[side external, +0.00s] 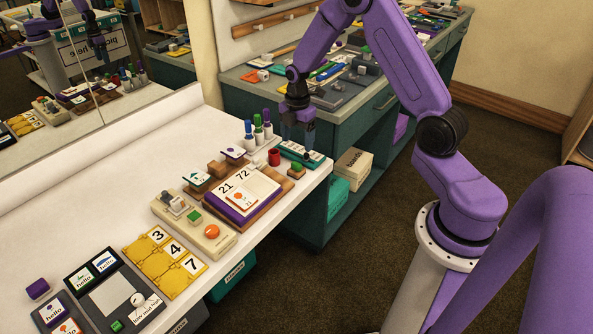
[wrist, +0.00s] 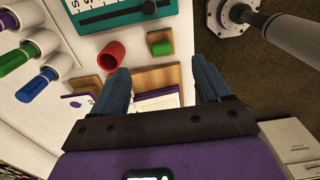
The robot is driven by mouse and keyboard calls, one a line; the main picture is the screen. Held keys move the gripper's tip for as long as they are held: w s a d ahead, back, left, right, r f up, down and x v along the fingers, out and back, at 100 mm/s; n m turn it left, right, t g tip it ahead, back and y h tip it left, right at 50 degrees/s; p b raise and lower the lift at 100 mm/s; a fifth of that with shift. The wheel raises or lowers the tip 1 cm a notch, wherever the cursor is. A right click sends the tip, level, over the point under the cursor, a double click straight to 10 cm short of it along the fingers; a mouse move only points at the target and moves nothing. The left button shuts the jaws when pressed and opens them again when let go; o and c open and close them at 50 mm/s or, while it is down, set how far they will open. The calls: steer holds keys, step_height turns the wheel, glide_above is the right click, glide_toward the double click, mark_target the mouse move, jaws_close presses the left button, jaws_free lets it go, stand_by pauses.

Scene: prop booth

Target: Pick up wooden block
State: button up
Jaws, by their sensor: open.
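A small wooden block with a green top (side external: 297,171) sits near the table's front right edge. In the wrist view, this block (wrist: 158,34) lies beyond the fingertips, roughly between their lines, with the green part beside or on it. My gripper (side external: 296,146) is above the table's right end, over the teal slider board (side external: 303,153). It points down, open and empty. In the wrist view, the two fingers (wrist: 162,68) are apart with nothing between them.
A red cup (side external: 274,157) stands close by; it also shows in the wrist view (wrist: 111,55). Several capped markers (side external: 257,128) stand behind it. The board with numbers (side external: 240,190) lies to the left. The table's front edge drops to the floor.

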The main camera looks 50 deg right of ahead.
mark_target(296, 163)
step_height(296, 163, down, 5)
steer(key=shift+f, duration=0.1)
steer(key=shift+s+a+f, duration=0.1)
steer(key=shift+a+f, duration=0.05)
steer(key=shift+f, duration=1.15)
steer(key=shift+a+f, duration=0.15)
steer(key=shift+f, duration=1.15)
steer(key=c, duration=1.2)
